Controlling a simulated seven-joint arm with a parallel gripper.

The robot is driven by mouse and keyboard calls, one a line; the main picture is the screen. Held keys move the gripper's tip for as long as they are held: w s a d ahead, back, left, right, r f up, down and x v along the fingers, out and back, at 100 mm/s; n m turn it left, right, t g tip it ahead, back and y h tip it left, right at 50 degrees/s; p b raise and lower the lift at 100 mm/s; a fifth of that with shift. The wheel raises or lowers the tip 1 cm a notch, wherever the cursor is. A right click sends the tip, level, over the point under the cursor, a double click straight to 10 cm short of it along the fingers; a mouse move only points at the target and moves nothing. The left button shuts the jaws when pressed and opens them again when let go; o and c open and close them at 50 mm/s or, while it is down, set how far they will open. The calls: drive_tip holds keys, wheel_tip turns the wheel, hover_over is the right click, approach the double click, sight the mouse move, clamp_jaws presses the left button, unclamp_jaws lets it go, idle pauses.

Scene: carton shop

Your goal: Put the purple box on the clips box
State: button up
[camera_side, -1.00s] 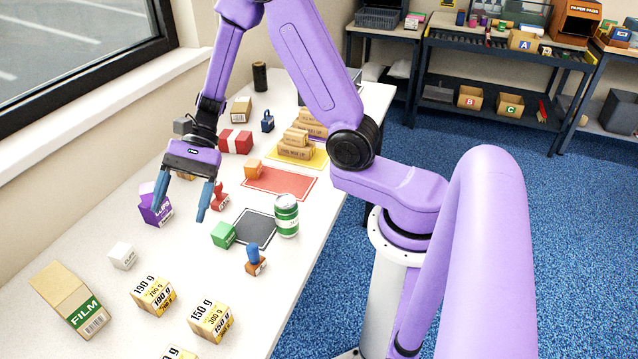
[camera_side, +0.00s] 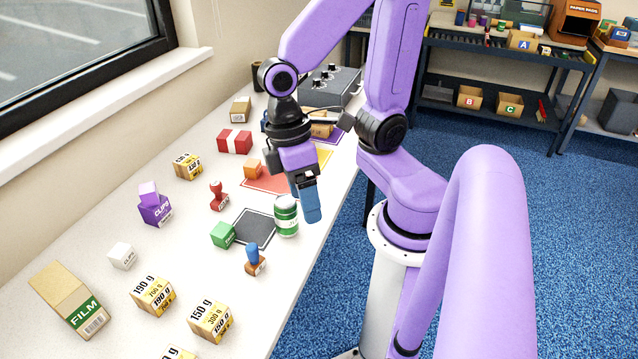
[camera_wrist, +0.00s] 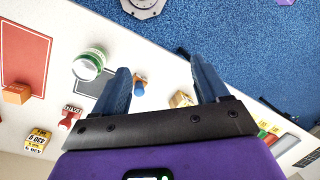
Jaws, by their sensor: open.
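In the side view a small plain purple box (camera_side: 149,194) rests on top of the darker purple clips box (camera_side: 155,212), which has white lettering and stands on the table's left part. The small box looks slightly turned relative to the one below. My gripper (camera_side: 308,205) is well to the right of them, raised near the table's front edge by the green can. In the wrist view its two blue fingers (camera_wrist: 162,88) are spread apart with nothing between them. Neither purple box is in the wrist view.
A green-and-white can (camera_side: 286,216) stands beside my gripper on the dark mat's (camera_side: 254,228) edge. A red stamp (camera_side: 219,196), a green block (camera_side: 223,235), a blue-handled stamp (camera_side: 255,260) and a white clips box (camera_side: 122,256) stand around. Weight-marked boxes (camera_side: 153,296) stand nearer the camera.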

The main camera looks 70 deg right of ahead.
drive_tip(key=s+d+n+t, duration=0.1)
drive_tip(key=n, duration=0.1)
drive_tip(key=s+d+r+n+t, duration=0.1)
drive_tip(key=n, duration=0.1)
drive_tip(key=shift+r+t, duration=0.1)
drive_tip(key=shift+t, duration=0.2)
